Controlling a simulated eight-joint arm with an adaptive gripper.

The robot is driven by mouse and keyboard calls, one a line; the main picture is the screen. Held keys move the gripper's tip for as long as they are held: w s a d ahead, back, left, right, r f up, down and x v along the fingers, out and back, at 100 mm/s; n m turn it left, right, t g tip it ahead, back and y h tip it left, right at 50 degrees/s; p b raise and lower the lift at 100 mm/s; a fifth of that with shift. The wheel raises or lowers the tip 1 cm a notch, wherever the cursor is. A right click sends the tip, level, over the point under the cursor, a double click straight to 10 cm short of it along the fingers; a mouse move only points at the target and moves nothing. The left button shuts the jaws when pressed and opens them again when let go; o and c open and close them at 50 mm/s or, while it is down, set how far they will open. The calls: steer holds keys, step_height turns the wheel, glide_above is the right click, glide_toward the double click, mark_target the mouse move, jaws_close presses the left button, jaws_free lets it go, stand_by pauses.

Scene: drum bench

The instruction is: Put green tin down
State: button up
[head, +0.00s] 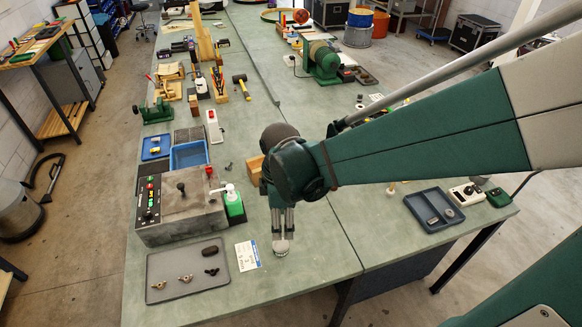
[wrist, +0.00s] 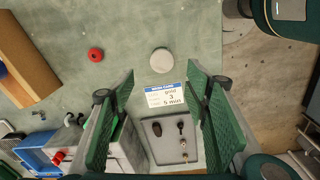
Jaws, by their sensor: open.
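No clearly green tin shows in either view. A pale, round-topped thing (wrist: 161,61) sits on the bench just beyond my fingertips in the wrist view. It also shows in the head view (head: 281,249), directly under my gripper (head: 284,228). Its top looks pale grey; I cannot tell its side colour, or whether it is the green tin. In the wrist view the two green-padded jaws of my gripper (wrist: 161,76) stand wide apart with nothing held between them. The gripper points down at the bench, right of the white card.
The white card (head: 247,255) lies beside a grey tray (head: 187,270) with small parts. A red round thing (wrist: 95,55) is near a wooden block (wrist: 25,60). Bench around the pale thing is clear.

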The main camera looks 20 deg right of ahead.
steer(key=s+d+r+m+t, duration=0.3)
steer(key=d+r+m, duration=0.1)
steer(key=r+m, duration=0.3)
steer(key=s+d+r+m+t, duration=0.3)
steer(key=r+m+t, duration=0.1)
steer(key=r+m, duration=0.4)
steer(key=shift+d+r, duration=0.3)
steer(key=shift+d, duration=0.1)
steer(key=shift+s, duration=0.1)
steer(key=shift+f+b, duration=0.45)
steer(key=shift+f, duration=0.05)
stand_by(1.1)
